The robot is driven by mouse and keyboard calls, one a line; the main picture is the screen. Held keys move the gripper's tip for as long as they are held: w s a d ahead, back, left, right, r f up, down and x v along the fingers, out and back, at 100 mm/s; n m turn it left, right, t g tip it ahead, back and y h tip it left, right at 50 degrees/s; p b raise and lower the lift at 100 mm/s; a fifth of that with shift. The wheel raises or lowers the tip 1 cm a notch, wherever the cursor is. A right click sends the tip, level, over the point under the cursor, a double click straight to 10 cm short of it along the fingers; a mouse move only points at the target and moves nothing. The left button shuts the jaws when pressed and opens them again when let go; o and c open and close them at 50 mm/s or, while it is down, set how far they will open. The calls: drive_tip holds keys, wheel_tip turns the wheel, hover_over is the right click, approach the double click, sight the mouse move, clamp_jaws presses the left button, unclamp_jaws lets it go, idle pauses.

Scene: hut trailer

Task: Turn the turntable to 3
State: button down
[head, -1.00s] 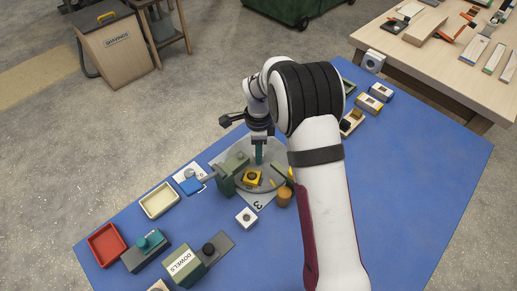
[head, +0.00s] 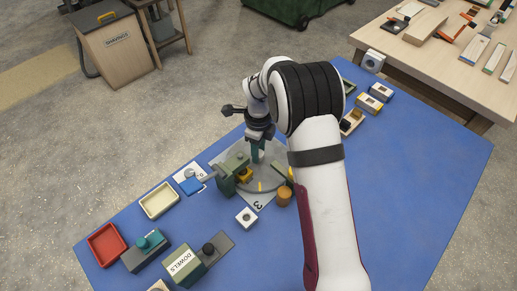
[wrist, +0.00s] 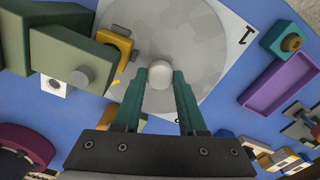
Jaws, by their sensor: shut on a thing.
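The turntable is a grey round disc (head: 272,180) on a pale plate with a printed 3 (head: 258,206) at its front corner. In the wrist view the disc (wrist: 200,50) has a 1 on the plate at upper right. A yellow mark (head: 260,186) on the disc's front part lies roughly towards the 3. My gripper (head: 256,158) points down over the disc. In the wrist view its teal fingers are shut on a pale round knob (wrist: 160,75). A yellow block (head: 245,175) sits at the disc's left, partly hidden by a green fixture (head: 231,172).
An orange round piece (head: 285,196) and a white block (head: 246,217) stand close in front of the turntable. Cream (head: 160,201) and red (head: 106,245) trays lie to the left. My arm covers the area on the right. Blue table is bare at the front right.

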drive_tip(key=shift+m, duration=0.4)
idle(0.3)
drive_tip(key=shift+c, duration=2.3)
unclamp_jaws()
wheel_tip(320, 180, up, 16)
drive_tip(key=shift+f, duration=0.1)
